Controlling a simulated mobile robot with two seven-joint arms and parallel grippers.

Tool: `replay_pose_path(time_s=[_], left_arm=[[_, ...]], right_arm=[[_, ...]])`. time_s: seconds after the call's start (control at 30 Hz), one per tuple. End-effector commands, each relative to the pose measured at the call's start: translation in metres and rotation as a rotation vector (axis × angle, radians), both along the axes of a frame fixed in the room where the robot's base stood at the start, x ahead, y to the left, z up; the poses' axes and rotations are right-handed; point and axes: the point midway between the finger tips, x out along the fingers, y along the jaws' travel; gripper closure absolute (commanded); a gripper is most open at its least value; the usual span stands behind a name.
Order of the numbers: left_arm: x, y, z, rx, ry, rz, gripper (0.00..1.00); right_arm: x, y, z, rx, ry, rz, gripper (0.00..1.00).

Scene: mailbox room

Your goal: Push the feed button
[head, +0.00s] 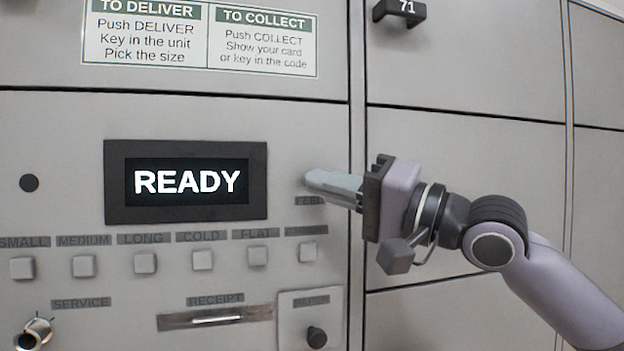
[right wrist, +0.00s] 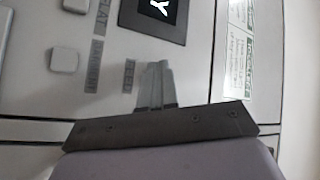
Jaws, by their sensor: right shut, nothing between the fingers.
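The FEED label (head: 310,201) is on the grey panel to the right of the dark screen (head: 115,180), which reads READY. The feed button itself does not show; my right gripper covers the spot just above the label. My right gripper (head: 318,180) is shut and empty, with its fingertips at or very near the panel there. I cannot tell whether they touch it. In the right wrist view the shut fingers (right wrist: 156,78) point at the panel beside the FEED label (right wrist: 130,75). My left gripper is not in view.
A row of several square buttons, from SMALL (head: 22,267) to FLAT (head: 257,255), runs below the screen. A RECEIPT slot (head: 215,316), a dark knob (head: 316,337) and a metal SERVICE fitting (head: 36,332) sit lower. Locker doors (head: 465,60) lie to the right.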

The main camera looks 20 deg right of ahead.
Motion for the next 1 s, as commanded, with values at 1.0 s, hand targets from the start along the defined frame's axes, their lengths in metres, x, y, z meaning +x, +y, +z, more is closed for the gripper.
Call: replay_pose_path(time_s=[1.0], left_arm=[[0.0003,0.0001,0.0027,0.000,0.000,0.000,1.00]], right_arm=[[0.0110,0.0002,0.0004,0.001,0.000,-0.001,1.00]])
